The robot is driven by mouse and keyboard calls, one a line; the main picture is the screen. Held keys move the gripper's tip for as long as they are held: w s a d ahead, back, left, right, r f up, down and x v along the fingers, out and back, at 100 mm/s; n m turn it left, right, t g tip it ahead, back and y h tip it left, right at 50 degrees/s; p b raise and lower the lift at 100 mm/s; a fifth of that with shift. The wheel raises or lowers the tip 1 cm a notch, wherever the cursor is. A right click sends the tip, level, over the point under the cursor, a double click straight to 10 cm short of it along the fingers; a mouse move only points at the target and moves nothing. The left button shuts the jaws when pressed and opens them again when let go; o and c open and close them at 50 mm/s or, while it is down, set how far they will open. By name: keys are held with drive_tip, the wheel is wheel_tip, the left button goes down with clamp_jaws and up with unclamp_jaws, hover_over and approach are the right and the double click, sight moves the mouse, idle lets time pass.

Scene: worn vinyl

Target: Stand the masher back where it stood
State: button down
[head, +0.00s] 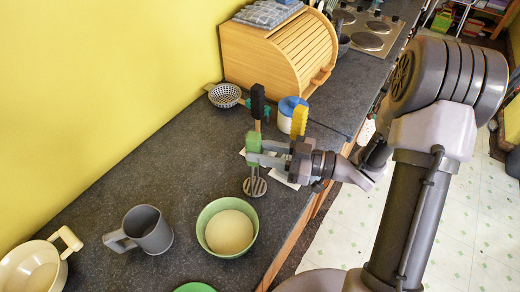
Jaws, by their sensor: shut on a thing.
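The masher has a black handle (257,101) and a round slotted metal head (254,186). It is roughly upright, handle up and head down, above the dark worktop left of the worktop's front edge. My gripper (254,144) comes in from the right and is shut on the masher's shaft, below the black handle. The jaws hide part of the shaft. I cannot tell whether the head touches the worktop or hangs just above it.
A green bowl (209,217) of dough stands just in front of the masher head, with a grey mug (147,229) to its left. Behind are a strainer (224,95), a blue-and-white canister (289,108) and a wooden bread bin (270,62). The worktop's left middle is clear.

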drive_tip(key=shift+f+b, duration=0.3)
drive_tip(key=shift+f, duration=0.3)
idle(0.3)
drive_tip(key=c, duration=1)
unclamp_jaws()
drive_tip(key=shift+c, duration=0.2)
drive_tip(key=shift+d, duration=0.1)
drive_tip(key=p+v, duration=0.2)
drive_tip(key=v, duration=0.6)
idle(0.6)
idle(0.3)
drive_tip(key=p+v, duration=0.3)
drive_tip(key=v, duration=1.4)
drive_tip(key=shift+d+p, duration=0.15)
drive_tip(key=shift+p, duration=0.25)
